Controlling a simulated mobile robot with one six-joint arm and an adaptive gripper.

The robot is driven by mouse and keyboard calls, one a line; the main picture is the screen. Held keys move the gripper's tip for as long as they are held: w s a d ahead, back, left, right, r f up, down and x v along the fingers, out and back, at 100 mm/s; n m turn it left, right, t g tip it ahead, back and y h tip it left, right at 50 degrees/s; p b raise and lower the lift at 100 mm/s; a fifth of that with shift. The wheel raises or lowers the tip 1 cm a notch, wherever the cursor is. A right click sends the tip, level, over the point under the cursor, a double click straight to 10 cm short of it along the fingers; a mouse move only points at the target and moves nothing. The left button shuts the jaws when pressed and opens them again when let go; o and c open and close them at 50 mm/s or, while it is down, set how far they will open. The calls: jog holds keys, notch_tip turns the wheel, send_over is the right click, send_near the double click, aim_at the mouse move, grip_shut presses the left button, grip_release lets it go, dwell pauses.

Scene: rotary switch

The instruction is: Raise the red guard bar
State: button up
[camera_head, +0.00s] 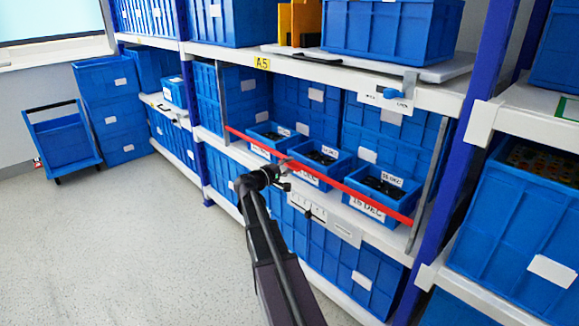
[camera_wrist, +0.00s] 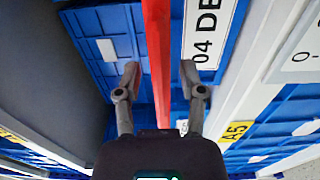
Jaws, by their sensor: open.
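The red guard bar (camera_head: 350,190) runs across the front of a shelf bay in the head view, sloping down to the right in the picture, between two grey uprights. It stands in front of small blue bins. My gripper (camera_head: 285,166) is at the bar, left of its middle. In the wrist view the bar (camera_wrist: 157,50) runs up and down the picture between the two spread fingers of my gripper (camera_wrist: 159,75). A gap shows on each side of the bar. Whether the fingertips reach past the bar in depth is hard to tell.
A blue rotary switch (camera_head: 391,94) sits on the upper shelf edge. Small bins (camera_head: 376,190) with labels stand behind the bar. A pale panel (camera_head: 323,220) is on the lower shelf edge. The floor (camera_head: 110,240) at left is clear up to a blue cart (camera_head: 65,143).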

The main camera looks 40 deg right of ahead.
aim_at(290, 163)
jog(key=shift+d, duration=0.2)
grip_shut()
jog(key=shift+r, duration=0.15)
jog(key=shift+r+p, duration=0.2)
jog(key=shift+p, duration=0.15)
notch_tip(290, 163, up, 20)
jog(key=p, duration=1.9)
jog(key=shift+f+p, duration=0.15)
jog(key=shift+p, duration=0.25)
jog(key=shift+w+d, duration=0.1)
jog(key=shift+w, duration=0.05)
